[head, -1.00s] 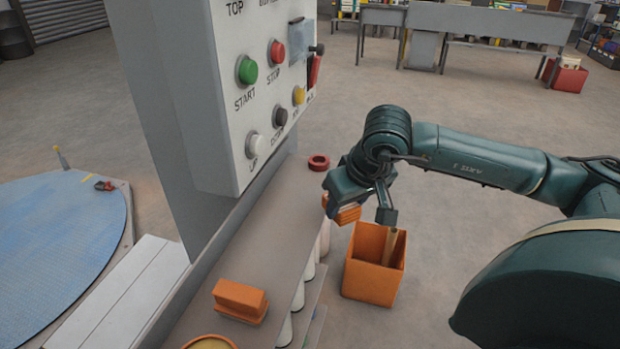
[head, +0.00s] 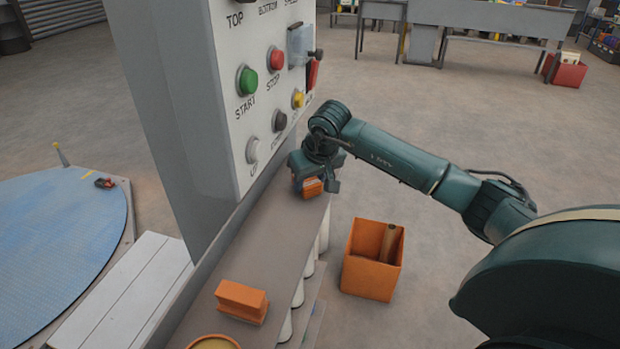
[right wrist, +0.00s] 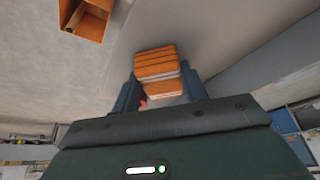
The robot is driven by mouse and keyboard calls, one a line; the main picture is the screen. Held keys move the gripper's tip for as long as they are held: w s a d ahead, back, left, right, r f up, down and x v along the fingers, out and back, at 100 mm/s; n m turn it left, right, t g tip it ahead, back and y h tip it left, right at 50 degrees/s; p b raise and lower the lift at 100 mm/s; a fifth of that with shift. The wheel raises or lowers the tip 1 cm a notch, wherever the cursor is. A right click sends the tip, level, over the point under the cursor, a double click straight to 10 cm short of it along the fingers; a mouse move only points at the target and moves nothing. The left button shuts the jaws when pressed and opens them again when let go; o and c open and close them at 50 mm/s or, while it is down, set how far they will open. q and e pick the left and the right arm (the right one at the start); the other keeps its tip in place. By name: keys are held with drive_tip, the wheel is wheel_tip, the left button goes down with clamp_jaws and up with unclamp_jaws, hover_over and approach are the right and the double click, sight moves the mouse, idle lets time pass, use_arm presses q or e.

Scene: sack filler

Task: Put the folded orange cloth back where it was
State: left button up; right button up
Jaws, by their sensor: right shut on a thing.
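The folded orange cloth (head: 312,188) is in my right gripper (head: 316,184), at the far end of the grey ledge below the button panel. In the right wrist view the cloth (right wrist: 156,64) shows as a layered stack with orange and pale bands between the two fingers of the gripper (right wrist: 160,88). In the head view I cannot tell whether the cloth touches the ledge. My left gripper is not in view.
The grey ledge (head: 262,243) holds an orange block (head: 241,301) and a yellow round container (head: 212,343) nearer me. An orange bin (head: 370,275) with a brown roll stands on the floor to the right. The button panel (head: 262,110) rises close left of the gripper.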

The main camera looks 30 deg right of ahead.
drive_tip(key=shift+f, duration=0.2)
drive_tip(key=o, duration=0.9)
drive_tip(key=shift+r, duration=0.1)
drive_tip(key=shift+r, duration=0.25)
drive_tip(key=v, duration=1.2)
drive_tip(key=shift+s+f, duration=0.1)
drive_tip(key=shift+f, duration=0.1)
